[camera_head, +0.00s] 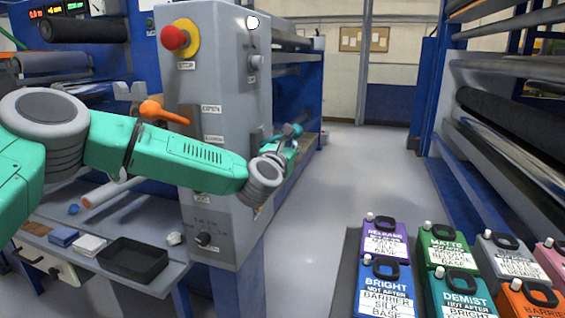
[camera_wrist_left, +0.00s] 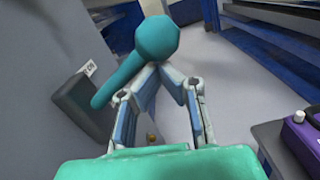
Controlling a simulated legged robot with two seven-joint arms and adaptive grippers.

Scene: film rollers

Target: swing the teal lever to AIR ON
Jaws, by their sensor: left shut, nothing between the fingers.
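The teal lever shows large in the left wrist view, with a round knob (camera_wrist_left: 157,40) and an arm (camera_wrist_left: 118,78) slanting down to the left, beside a dark grey block (camera_wrist_left: 85,108) on the cabinet. My left gripper (camera_wrist_left: 165,72) is shut and empty, its fingertips meeting right at the knob's lower edge. I cannot tell whether they touch it. In the head view my left gripper (camera_head: 283,146) is small, at the right side of the grey cabinet (camera_head: 225,60), and partly hides the lever there. My right gripper is not in view.
A shelf below holds a black tray (camera_head: 133,260). Colourful labelled containers (camera_head: 385,290) stand at lower right. The floor right of the cabinet is clear.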

